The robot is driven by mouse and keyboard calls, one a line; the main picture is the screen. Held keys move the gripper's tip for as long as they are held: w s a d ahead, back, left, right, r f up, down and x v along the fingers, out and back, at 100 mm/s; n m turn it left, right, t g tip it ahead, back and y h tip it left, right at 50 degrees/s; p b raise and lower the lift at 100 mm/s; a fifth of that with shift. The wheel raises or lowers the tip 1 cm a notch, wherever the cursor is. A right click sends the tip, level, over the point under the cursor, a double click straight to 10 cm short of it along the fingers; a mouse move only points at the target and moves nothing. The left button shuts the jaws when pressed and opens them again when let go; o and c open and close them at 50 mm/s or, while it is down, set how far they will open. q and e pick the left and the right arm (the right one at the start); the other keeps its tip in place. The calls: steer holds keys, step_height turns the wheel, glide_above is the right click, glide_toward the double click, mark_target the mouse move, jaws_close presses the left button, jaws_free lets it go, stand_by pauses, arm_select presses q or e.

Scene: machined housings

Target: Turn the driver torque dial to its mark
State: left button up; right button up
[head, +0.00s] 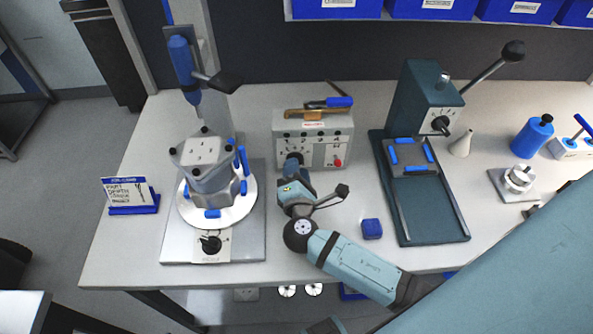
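A grey control box (342,150) stands in the middle of the table. Its sloped front has a marked dial face, a red button and a row of small switches. A dark dial knob (294,158) sits at the left of that front. My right gripper (294,171) reaches up from below to this knob, its fingertips at or just in front of it. Whether the fingers are closed on the knob cannot be seen. The gripper hides part of the dial, so the pointer's setting is not readable. A blue driver (182,60) hangs over the fixture at left. My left gripper is not in view.
A grey housing (205,155) sits on a round white turntable (240,207) at left, beside a sign (128,190). A dark green press (430,215) with a lever stands right. A blue block (371,229) lies near my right forearm. A blue-handled tool lies atop the box.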

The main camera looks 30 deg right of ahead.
jaws_close()
